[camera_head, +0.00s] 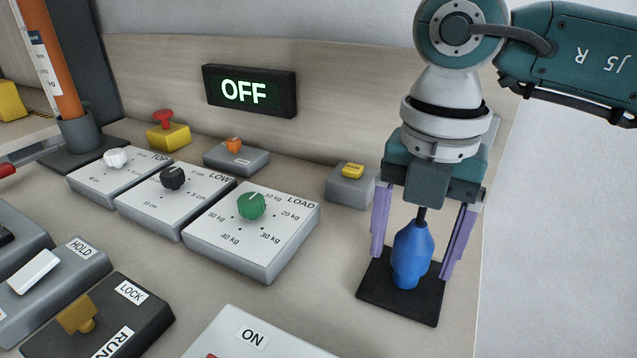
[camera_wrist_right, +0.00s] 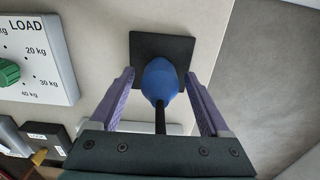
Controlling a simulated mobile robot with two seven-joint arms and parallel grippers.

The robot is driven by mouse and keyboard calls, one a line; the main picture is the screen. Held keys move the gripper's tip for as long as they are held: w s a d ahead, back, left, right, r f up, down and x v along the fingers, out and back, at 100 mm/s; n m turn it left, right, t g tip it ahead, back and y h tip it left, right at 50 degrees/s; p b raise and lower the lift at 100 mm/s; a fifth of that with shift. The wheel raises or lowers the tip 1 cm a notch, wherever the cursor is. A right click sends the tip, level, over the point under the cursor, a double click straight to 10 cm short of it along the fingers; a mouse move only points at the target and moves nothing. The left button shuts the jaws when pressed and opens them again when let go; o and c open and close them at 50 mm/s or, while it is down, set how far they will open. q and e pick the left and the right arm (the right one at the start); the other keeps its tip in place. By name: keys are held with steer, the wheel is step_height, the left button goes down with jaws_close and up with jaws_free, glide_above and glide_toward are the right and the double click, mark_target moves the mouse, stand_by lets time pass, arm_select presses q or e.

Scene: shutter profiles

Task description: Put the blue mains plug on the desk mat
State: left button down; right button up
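The blue mains plug (camera_head: 411,255) is upright over the black desk mat (camera_head: 425,308), with its dark cable end pointing up toward my right gripper. Its lower end appears to rest on the mat. My right gripper (camera_head: 411,267) points down with its purple fingers spread, one on each side of the plug. In the right wrist view, gaps show between the plug (camera_wrist_right: 160,82) and both fingers of the gripper (camera_wrist_right: 160,73). The mat (camera_wrist_right: 150,45) lies beneath the plug there. My left gripper is not in view.
A grey box with a yellow button (camera_head: 352,170) stands just left of my right gripper. The LOAD dial panel (camera_head: 262,238) and a white ON panel (camera_head: 280,345) are further left. An OFF display (camera_head: 250,91) is at the back. The bench's right edge is close beside the mat.

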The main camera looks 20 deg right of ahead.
steer(key=shift+r, duration=0.5)
step_height(320, 180, up, 11)
steer(key=shift+r+p, duration=0.2)
steer(key=shift+p, duration=0.2)
steer(key=shift+a, duration=0.1)
